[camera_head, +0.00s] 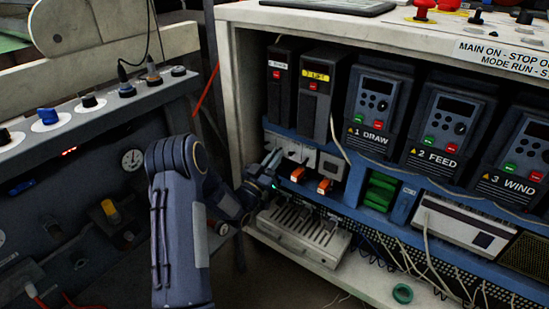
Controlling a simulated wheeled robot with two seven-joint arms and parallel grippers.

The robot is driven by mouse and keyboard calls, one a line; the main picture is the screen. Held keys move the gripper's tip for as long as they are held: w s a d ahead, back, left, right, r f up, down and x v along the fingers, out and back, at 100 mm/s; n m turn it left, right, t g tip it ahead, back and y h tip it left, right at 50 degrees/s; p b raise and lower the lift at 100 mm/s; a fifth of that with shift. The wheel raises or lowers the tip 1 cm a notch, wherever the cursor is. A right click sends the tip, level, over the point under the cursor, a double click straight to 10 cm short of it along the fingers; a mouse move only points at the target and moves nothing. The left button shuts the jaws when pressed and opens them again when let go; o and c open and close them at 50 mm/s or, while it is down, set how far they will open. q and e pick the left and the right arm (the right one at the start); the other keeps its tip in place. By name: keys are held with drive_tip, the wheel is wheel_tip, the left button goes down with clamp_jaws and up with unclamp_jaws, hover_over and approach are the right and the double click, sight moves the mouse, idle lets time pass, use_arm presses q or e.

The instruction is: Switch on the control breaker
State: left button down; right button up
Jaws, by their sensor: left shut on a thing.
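A row of pale grey breakers (308,156) sits on the rail inside the open cabinet, below the narrow drive modules. My left arm reaches in from the left. My left gripper (272,163) is at the left end of this row, with its fingers shut on what looks like the leftmost breaker's switch. The fingers hide most of that breaker, so I cannot tell the switch's position or read a label. Two orange relays (324,186) sit just below and to the right of the gripper. My right gripper is out of view.
Drives labelled 1 DRAW (377,108), 2 FEED (443,127) and 3 WIND (515,160) fill the cabinet's right side. A metal power supply (303,234) lies below the gripper. Loose wires hang along the front. A control panel (60,135) stands at left.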

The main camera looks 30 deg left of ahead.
use_arm(q)
wheel_tip(320, 180, up, 3)
drive_tip(key=g+p, duration=0.7)
drive_tip(key=p, duration=0.5)
drive_tip(key=shift+s+r+g+p, duration=0.1)
drive_tip(key=shift+r+g+p, duration=0.05)
drive_tip(key=shift+g+p, duration=0.2)
drive_tip(key=shift+g+y+p, duration=0.3)
drive_tip(key=shift+g+p, duration=0.35)
drive_tip(key=shift+p, duration=0.3)
drive_tip(key=c, duration=1.5)
unclamp_jaws()
